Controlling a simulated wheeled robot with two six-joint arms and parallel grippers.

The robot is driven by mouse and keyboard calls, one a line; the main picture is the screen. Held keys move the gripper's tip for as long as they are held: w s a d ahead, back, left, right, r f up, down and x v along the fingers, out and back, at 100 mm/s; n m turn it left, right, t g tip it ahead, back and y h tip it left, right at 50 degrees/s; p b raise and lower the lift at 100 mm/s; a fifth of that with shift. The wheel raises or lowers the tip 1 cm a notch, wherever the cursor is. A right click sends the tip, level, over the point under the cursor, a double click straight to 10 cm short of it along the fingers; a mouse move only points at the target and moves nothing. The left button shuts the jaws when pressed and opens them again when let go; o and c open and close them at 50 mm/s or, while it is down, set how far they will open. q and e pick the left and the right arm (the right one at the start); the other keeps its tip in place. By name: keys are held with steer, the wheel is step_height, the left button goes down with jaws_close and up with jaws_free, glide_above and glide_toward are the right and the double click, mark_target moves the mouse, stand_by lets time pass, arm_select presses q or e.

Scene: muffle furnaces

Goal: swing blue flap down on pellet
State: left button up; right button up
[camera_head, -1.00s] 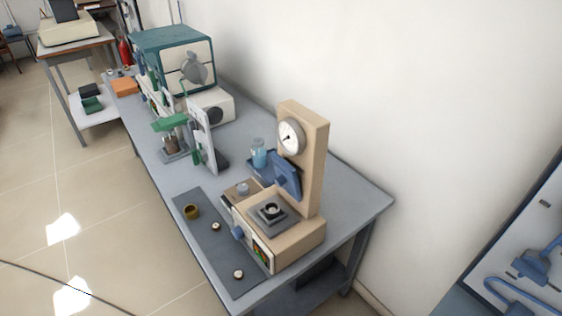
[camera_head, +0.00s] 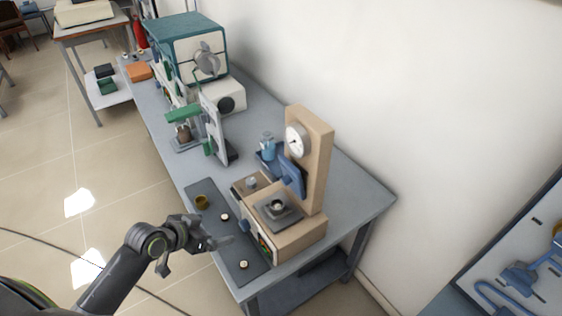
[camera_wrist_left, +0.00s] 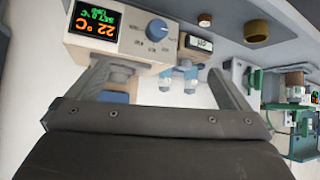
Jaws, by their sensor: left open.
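The blue flap (camera_head: 292,178) stands raised and tilted against the beige column of the press, above and behind its heating plate (camera_head: 290,220). A small dark ring with a pale centre (camera_head: 277,205) sits on the plate; I cannot clearly tell the pellet inside it. My left gripper (camera_head: 205,250) is open and empty, at the front of the table over the dark mat, left of the press and apart from the flap. The left wrist view shows both fingers (camera_wrist_left: 158,78) spread, with the press's front display (camera_wrist_left: 97,22) beyond, upside down. My right gripper is not in view.
The beige column with a round gauge (camera_head: 297,140) rises behind the plate. A brass cup (camera_head: 202,202) and small round pieces lie on the dark mat (camera_head: 238,272). A green-handled device (camera_head: 185,115) and a furnace (camera_head: 188,40) stand farther back.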

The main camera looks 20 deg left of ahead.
arm_select(q)
steer(key=w+d+r+m+t+h, duration=0.1)
steer(key=w+r, duration=0.1)
steer(key=r, duration=0.4)
steer(key=w+d+r+m+h, duration=0.2)
steer(key=r, duration=0.4)
steer(key=m+h+p, duration=0.1)
steer(key=h, duration=0.1)
glide_toward(287, 166)
steer(key=shift+t, duration=0.4)
steer(key=p+x, duration=0.4)
steer(key=x, duration=0.5)
steer(key=shift+d+f, duration=0.15)
steer(key=shift+f, duration=0.1)
